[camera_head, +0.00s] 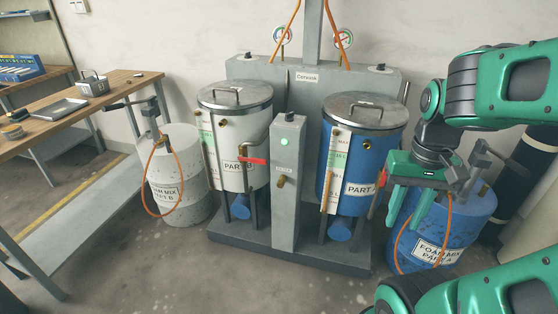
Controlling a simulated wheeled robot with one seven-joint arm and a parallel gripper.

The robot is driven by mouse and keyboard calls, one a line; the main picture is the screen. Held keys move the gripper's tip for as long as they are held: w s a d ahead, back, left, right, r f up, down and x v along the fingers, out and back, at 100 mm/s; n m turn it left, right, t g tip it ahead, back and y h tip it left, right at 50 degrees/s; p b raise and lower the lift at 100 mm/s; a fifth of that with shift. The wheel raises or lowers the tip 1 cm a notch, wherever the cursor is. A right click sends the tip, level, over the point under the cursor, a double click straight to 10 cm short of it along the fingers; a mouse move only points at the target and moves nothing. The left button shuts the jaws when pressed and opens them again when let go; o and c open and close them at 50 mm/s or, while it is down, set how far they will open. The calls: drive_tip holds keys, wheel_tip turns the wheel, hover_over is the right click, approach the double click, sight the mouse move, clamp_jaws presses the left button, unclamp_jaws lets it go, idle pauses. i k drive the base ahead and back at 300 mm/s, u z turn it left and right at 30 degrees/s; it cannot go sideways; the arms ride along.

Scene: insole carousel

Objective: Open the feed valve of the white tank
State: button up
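The white tank (230,150) stands left of center, with a metal lid and a label that seems to read PART B. A red lever handle (253,160) sticks out level at its right front, beside the grey post. I take it for the feed valve's handle; its exact state is hard to tell. My gripper (402,224) is at the right, pointing down in front of the blue drum. Its green fingers are apart with nothing between them. It is well to the right of the white tank, beyond the blue tank.
A grey post (287,185) with a green light stands between the white tank and the blue tank (352,150). Another red lever (376,197) is by the blue tank. A white drum (180,170) and wooden table (80,105) are left, a blue drum (465,225) right. Front floor is clear.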

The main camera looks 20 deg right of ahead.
sight(253, 159)
drive_tip(key=z, duration=0.1)
drive_tip(key=i, duration=1)
drive_tip(key=u, duration=0.05)
